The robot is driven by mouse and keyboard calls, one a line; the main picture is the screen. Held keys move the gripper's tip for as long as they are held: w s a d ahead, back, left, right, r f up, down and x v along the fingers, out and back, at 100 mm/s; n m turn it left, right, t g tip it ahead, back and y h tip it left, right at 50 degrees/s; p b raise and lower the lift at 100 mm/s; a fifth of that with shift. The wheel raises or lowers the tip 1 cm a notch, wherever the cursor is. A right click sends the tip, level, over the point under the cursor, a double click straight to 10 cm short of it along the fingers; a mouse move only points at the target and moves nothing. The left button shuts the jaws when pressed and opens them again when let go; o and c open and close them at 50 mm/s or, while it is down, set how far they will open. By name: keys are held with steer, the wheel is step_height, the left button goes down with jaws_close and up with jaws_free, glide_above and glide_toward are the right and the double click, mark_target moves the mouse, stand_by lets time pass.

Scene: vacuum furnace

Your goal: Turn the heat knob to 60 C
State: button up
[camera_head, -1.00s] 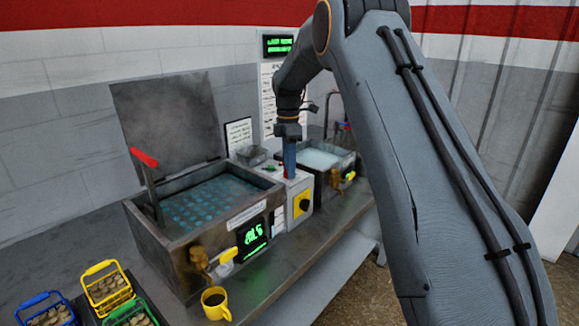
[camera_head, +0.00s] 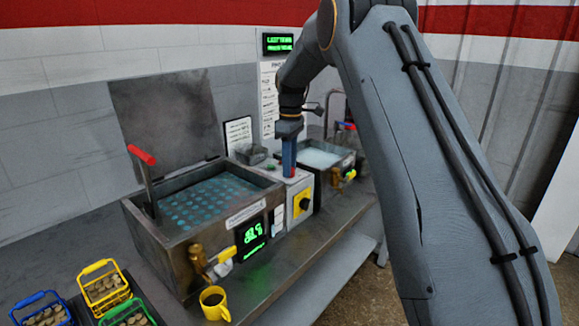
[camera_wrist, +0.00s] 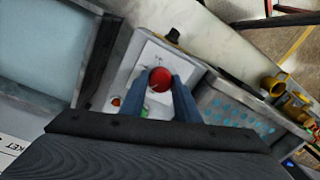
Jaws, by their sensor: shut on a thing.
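The red round knob (camera_wrist: 160,80) sits on the top of a pale control box (camera_head: 301,180) between the two tanks. My gripper (camera_wrist: 160,77) reaches down from above, its two blue fingers on either side of the red knob and shut on it. In the head view the gripper (camera_head: 290,170) stands upright over the box and hides most of the knob. A white plate surrounds the knob in the wrist view; its markings are too small to read. A black knob (camera_head: 303,203) sits on a yellow plate on the box's front. A green digital display (camera_head: 254,238) has unclear digits.
A hot tank (camera_head: 210,200) with a red-handled lever stands left of the box, and a second tank (camera_head: 322,157) stands right. Brass taps (camera_head: 199,260), a yellow mug (camera_head: 214,302) and wire baskets (camera_head: 103,285) are at the front left. A wall screen (camera_head: 278,44) hangs behind.

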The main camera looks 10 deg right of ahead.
steer(key=m, duration=0.6)
steer(key=shift+m, duration=0.3)
steer(key=m, duration=0.6)
steer(key=shift+s+r+t+b, duration=0.1)
steer(key=shift+t+b, duration=0.2)
steer(key=o, duration=1.1)
steer(key=shift+c, duration=0.2)
steer(key=shift+d+r+b, duration=0.15)
steer(key=shift+r+b, duration=0.45)
steer(key=shift+r, duration=1.35)
steer(key=shift+d+r+b, duration=0.1)
steer(key=shift+r+b, duration=0.5)
steer(key=shift+r, duration=1.35)
